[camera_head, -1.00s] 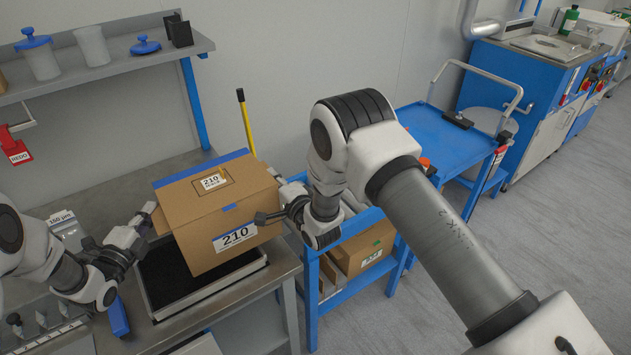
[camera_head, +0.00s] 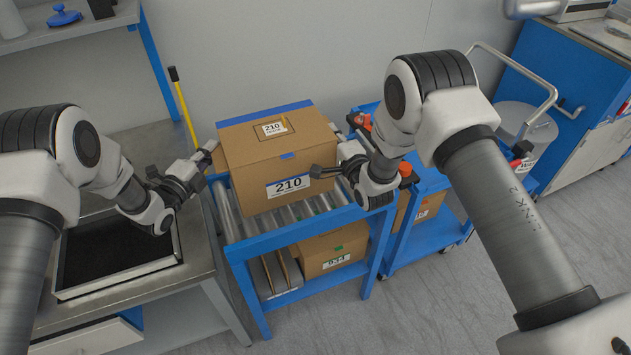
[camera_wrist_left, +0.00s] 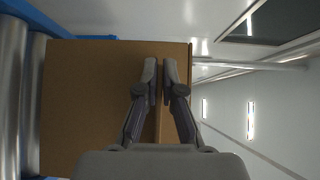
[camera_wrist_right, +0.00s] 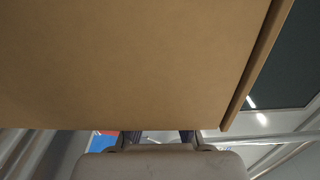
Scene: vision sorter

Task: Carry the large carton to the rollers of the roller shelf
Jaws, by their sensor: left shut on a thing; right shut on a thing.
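The large carton (camera_head: 262,165), brown with a 210 label and blue tape, is over the rollers (camera_head: 305,208) of the blue roller shelf (camera_head: 262,243). Whether it touches the rollers I cannot tell. My left gripper (camera_head: 209,150) is shut on the carton's left side, and the left wrist view shows its fingers (camera_wrist_left: 161,85) on a flap edge of the carton (camera_wrist_left: 85,110). My right gripper (camera_head: 325,171) is shut on the carton's right side. In the right wrist view the carton (camera_wrist_right: 120,60) fills the upper part and hides the fingertips.
Another carton (camera_head: 335,250) sits on the lower level of the roller shelf. A blue cart (camera_head: 432,180) stands close on the right. The steel bench with a black tray (camera_head: 115,245) is at the left. A yellow pole (camera_head: 183,105) stands behind the shelf.

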